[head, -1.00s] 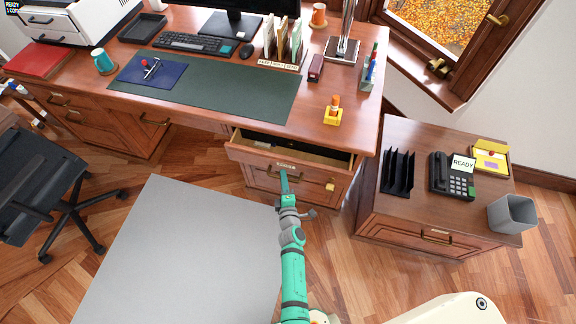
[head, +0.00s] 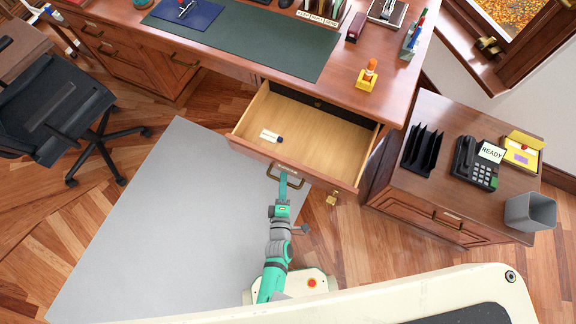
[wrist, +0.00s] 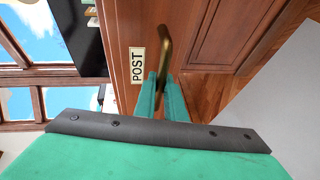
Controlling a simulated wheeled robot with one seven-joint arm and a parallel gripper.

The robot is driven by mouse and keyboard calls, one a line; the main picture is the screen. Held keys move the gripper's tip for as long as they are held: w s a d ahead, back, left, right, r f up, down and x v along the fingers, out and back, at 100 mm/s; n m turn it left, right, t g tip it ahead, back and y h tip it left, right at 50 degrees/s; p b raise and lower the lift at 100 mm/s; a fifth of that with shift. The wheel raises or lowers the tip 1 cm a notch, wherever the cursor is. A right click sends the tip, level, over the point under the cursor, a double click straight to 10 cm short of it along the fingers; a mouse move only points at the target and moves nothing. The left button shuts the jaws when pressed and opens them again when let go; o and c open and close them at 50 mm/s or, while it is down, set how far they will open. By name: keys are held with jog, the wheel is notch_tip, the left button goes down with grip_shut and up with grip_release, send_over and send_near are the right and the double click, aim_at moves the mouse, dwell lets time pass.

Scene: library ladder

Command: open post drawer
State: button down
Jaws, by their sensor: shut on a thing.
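The post drawer (head: 325,135) stands pulled well out of the desk in the head view, its light wood inside showing. A small pale stick with a dark end (head: 271,136) lies in its left part. My gripper (head: 284,180) is at the drawer front, shut on the brass handle (head: 291,182). In the wrist view my gripper's teal fingers (wrist: 161,88) close around the handle (wrist: 164,50), beside the label reading POST (wrist: 138,65). The exact finger contact is partly hidden.
The desk (head: 345,88) stands behind the drawer. A side cabinet (head: 399,192) with a phone (head: 474,163) and a grey bin (head: 530,211) is on the right. An office chair (head: 60,100) stands left. The grey floor mat (head: 160,230) is clear.

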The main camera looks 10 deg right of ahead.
jog(key=shift+r, duration=0.3)
jog(key=c, duration=1.9)
grip_release()
jog(key=shift+o, duration=0.3)
jog(key=shift+f, duration=0.1)
jog(key=shift+s, duration=0.15)
jog(key=v, duration=1)
jog(key=shift+s, duration=0.3)
